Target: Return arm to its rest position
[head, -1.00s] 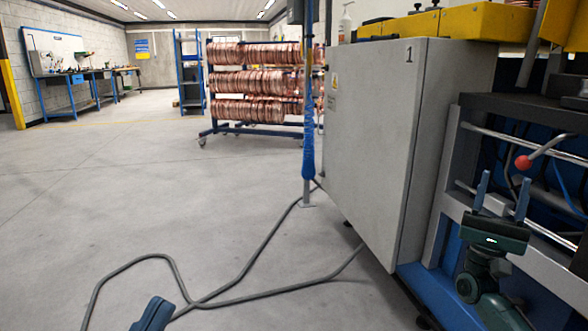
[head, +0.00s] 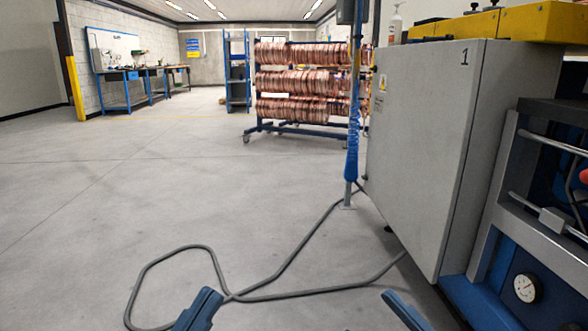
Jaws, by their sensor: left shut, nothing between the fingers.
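My left gripper (head: 200,311) shows at the bottom edge of the head view, left of centre. Its blue fingers are together, with nothing between them, over the grey floor and beside the cable.
A grey cabinet (head: 418,150) marked 1 stands at the right, next to a machine frame with a dial gauge (head: 526,287). A grey cable (head: 190,250) loops on the floor. A rack of copper coils (head: 300,82) stands behind. The left floor is clear.

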